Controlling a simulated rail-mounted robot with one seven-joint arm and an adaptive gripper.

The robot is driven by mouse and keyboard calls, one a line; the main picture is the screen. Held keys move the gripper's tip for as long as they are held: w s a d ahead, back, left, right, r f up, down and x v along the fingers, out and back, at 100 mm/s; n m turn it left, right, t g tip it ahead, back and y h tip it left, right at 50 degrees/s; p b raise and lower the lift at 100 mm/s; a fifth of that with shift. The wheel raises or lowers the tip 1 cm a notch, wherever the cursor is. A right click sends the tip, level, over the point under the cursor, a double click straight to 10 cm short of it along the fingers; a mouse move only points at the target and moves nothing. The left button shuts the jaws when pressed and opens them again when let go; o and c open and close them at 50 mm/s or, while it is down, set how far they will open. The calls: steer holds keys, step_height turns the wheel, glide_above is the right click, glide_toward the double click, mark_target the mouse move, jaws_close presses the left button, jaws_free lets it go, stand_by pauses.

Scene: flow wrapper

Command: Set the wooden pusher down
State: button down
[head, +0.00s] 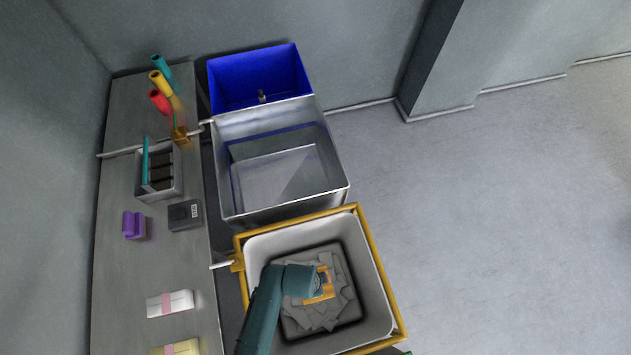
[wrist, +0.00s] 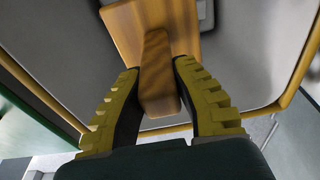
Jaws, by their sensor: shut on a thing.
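The wooden pusher (wrist: 125,28) is a brown wooden board with a narrow upright handle. In the wrist view, my gripper (wrist: 158,92) is shut on the handle, its ribbed yellow fingers on both sides. In the head view, the pusher (head: 323,286) shows as an orange-brown patch at the end of my teal arm, over the pale bin (head: 376,297) with the yellow frame. Grey flat scraps (head: 335,318) lie in that bin below it. My arm hides part of the pusher, and I cannot tell whether it touches the scraps.
A steel basin (head: 275,175) and a blue bin (head: 258,80) stand behind the yellow-framed bin. The grey counter (head: 120,285) on the left holds a divided tray (head: 170,190), a purple block (head: 133,225), a dark box (head: 185,215) and wrapped packs (head: 170,303). Bare counter lies between them.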

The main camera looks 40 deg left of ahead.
step_height(320, 180, up, 3)
steer(key=shift+f+p, duration=0.15)
steer(key=shift+p, duration=0.6)
steer(key=shift+f, duration=0.15)
